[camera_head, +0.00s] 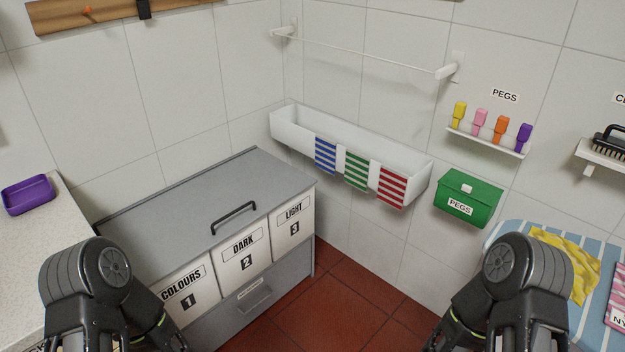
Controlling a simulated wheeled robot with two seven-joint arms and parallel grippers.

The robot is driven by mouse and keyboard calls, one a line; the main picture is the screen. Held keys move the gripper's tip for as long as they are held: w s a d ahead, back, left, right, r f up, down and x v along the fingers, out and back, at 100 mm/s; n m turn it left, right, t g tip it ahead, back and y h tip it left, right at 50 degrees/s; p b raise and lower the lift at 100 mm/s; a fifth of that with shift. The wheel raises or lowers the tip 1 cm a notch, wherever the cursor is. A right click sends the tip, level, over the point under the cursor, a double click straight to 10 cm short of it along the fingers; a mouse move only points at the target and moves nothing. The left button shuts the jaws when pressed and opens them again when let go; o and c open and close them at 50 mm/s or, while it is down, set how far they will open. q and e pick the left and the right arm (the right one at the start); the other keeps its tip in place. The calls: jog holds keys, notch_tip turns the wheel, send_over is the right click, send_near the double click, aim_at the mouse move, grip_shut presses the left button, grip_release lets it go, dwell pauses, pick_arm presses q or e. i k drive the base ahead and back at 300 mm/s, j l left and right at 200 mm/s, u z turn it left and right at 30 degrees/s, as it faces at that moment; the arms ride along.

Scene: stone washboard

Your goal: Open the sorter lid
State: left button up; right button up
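The sorter (237,257) is a grey cabinet left of the middle, with white bins marked COLOURS 1, DARK 2 and LIGHT 3. Its flat grey lid (180,205) is down over the bins. A dark bar handle (234,217) stands on the lid near its front edge. My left arm comes in at the lower left, in front of the sorter's near end. My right arm is at the lower right, well away from the sorter. The fingertips of both grippers are outside the picture, and nothing touches the lid or handle.
A white trough (350,150) with striped cloths hangs on the wall behind the sorter. A green PEGS box (468,197) and a peg shelf (487,140) are at right. A pale counter with a purple dish (28,194) is at left. Red floor is clear between.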

aim_at(158, 236)
jog(key=i+j+z, duration=0.75)
jog(key=j+z, duration=0.2)
